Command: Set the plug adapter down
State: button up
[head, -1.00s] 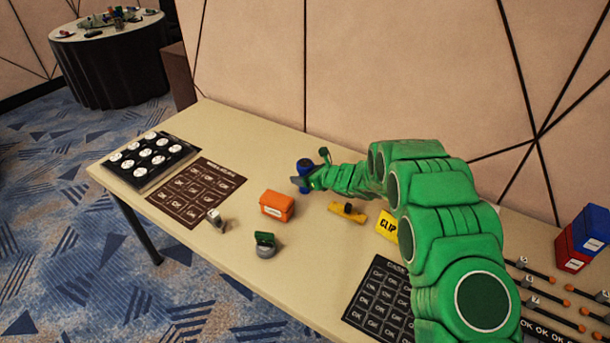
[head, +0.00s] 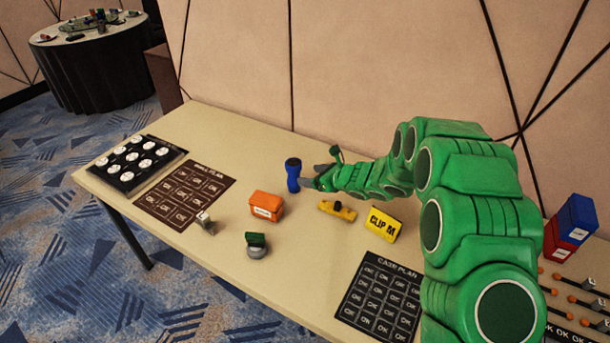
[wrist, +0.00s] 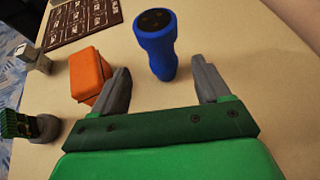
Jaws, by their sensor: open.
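A blue, narrow-waisted piece with a dark, holed top (head: 293,175), which seems to be the plug adapter, stands upright on the table near the wall. In the wrist view it (wrist: 157,45) stands just beyond the fingertips, centred between them, with table showing on both sides. My gripper (head: 312,178) is just right of it in the head view. In the wrist view my gripper (wrist: 160,72) has its two grey fingers wide apart and nothing between them.
An orange box (head: 267,206) stands left of the gripper; a green-and-grey piece (head: 257,246) and a grey piece (head: 206,222) are nearer the front edge. A yellow piece (head: 337,210) and yellow sign (head: 383,225) lie to the right.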

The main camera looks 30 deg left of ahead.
jog(key=shift+v, duration=1.3)
jog(key=s+d+r+n+g+h, duration=0.2)
jog(key=s+d+r+n+g, duration=0.2)
jog(key=s+d+r+n, duration=0.95)
jog(key=s+d+r+n+h, duration=0.2)
jog(key=s+d+r+h, duration=0.1)
jog(key=s+d, duration=0.6)
jog(key=s+d+r+n+h, duration=0.2)
jog(key=s+d+h, duration=0.2)
jog(key=s+d, duration=0.6)
jog(key=s+d+r+n+h, duration=0.2)
jog(key=s+d, duration=0.8)
jog(key=d, duration=0.7)
jog(key=shift+s+d+r+n+h, duration=0.25)
jog(key=shift+d+r+n+h, duration=0.1)
jog(key=shift+r+h, duration=0.5)
